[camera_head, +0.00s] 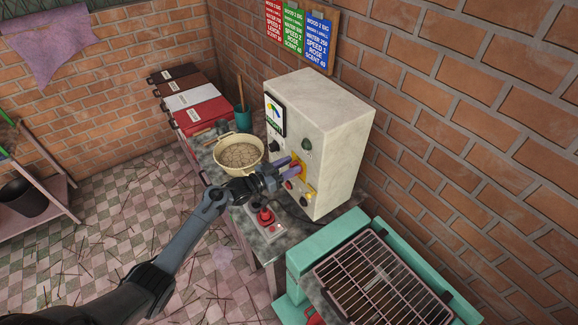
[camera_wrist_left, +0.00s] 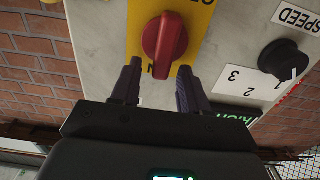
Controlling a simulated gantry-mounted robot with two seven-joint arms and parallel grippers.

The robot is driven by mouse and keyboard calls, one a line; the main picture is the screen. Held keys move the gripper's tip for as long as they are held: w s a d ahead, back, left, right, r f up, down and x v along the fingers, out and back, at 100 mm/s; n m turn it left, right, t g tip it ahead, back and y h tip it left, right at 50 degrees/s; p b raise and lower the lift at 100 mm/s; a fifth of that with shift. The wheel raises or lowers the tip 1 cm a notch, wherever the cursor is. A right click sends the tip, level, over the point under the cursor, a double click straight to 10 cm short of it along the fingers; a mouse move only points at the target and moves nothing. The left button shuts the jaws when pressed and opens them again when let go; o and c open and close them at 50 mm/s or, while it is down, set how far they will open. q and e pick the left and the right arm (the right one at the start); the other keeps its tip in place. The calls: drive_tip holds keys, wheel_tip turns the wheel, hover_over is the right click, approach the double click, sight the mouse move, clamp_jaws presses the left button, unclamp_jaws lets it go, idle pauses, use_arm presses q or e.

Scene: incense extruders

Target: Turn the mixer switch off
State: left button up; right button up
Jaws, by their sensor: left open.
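The mixer switch is a red rotary knob (camera_wrist_left: 165,45) on a yellow plate (camera_wrist_left: 206,12), on the front of the pale box-shaped machine (camera_head: 335,130). In the left wrist view the knob stands nearly upright, with a partly hidden letter at its lower end. My left gripper (camera_head: 287,167) is open in front of the panel. In the left wrist view its two dark fingers (camera_wrist_left: 156,84) stand apart, one to each side below the knob. I cannot tell whether they touch it. In the head view the gripper partly hides the yellow plate (camera_head: 304,176).
A black speed dial (camera_wrist_left: 284,60) sits right of the switch. A beige bowl (camera_head: 258,145) stands left of the machine. A red button or lever (camera_head: 265,216) is on the counter below my gripper. A teal unit with a wire rack (camera_head: 378,280) is at the front right.

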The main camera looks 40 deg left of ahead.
use_arm(q)
drive_tip(key=shift+w, duration=0.15)
clamp_jaws()
drive_tip(key=shift+a+n, duration=0.1)
drive_tip(key=shift+n, duration=0.3)
drive_tip(key=n, duration=0.2)
drive_tip(key=n+p, duration=0.1)
drive_tip(key=shift+w+a+n, duration=0.15)
drive_tip(key=shift+a+n, duration=0.25)
drive_tip(key=n, duration=0.3)
drive_tip(key=shift+w+a+f+n, duration=0.1)
drive_tip(key=shift+a+f+n, duration=0.2)
drive_tip(key=shift+a, duration=0.05)
drive_tip(key=shift+w+a+f+n+p, duration=0.15)
drive_tip(key=shift+f+n, duration=0.2)
drive_tip(key=shift+n, duration=1.3)
drive_tip(key=shift+s+a+f+n+p, duration=0.15)
drive_tip(key=shift+f+n, duration=0.25)
drive_tip(key=shift+n, duration=1.2)
drive_tip(key=shift+w+a+f+n+p, duration=0.2)
drive_tip(key=shift+f+n, duration=0.15)
drive_tip(key=shift+n, duration=1.3)
